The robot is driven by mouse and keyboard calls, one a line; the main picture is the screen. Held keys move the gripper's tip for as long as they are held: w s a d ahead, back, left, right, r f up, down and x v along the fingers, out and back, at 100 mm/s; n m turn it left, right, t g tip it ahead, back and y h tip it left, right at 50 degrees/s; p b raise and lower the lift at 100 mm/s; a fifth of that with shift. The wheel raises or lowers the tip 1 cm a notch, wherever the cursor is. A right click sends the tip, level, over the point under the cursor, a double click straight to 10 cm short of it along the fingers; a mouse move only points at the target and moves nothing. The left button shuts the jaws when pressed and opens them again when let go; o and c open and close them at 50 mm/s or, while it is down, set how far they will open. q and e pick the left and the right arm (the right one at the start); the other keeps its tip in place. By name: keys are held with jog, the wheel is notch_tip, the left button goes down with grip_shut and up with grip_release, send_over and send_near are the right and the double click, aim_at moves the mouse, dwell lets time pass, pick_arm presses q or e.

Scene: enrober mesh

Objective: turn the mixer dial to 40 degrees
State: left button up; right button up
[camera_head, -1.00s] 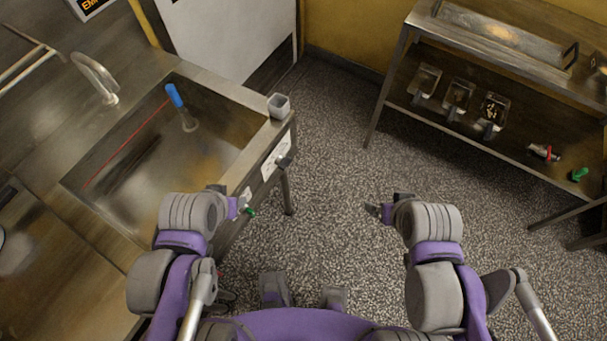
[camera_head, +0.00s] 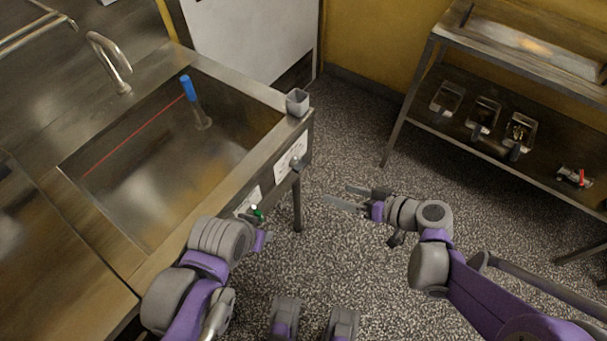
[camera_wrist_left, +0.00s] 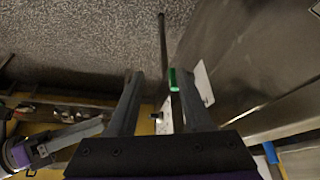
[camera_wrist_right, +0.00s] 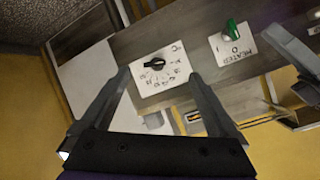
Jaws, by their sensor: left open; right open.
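The dial is a black knob (camera_head: 297,166) on a white scale plate (camera_head: 290,153) on the front face of the sink bench. The right wrist view shows the black knob (camera_wrist_right: 159,62) and its marked plate (camera_wrist_right: 172,76) ahead of the fingers; the marks are too small to read surely. My right gripper (camera_head: 340,197) is open and empty, right of the dial and apart from it, pointing left. My left gripper (camera_wrist_left: 157,76) is open near the bench front, its fingers partly hidden in the head view. I cannot tell if it touches anything.
A green knob (camera_head: 258,212) on its own plate sits left of the dial. A grey cup (camera_head: 297,102) stands on the bench corner above the dial. The sink holds a blue-handled tool (camera_head: 188,88). A shelf unit (camera_head: 395,140) stands right; speckled floor lies between.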

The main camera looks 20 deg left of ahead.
aim_at(303, 167)
pick_arm(q)
notch_tip(303, 167, down, 5)
jog(key=b, duration=0.3)
pick_arm(e)
jog(key=w+a+f+n+y, duration=0.1)
jog(key=w+a, duration=0.1)
jog(key=a, duration=0.2)
jog(key=w+a+f+n+t+y, duration=0.1)
jog(key=w+a+f+y, duration=0.1)
jog(key=w+a, duration=0.1)
jog(key=w+a+f+n+y, duration=0.1)
jog(key=w+a+f+y, duration=0.1)
jog(key=a, duration=0.3)
jog(key=shift+w+a, duration=0.35)
jog(key=shift+w, duration=0.15)
jog(key=c, duration=1.4)
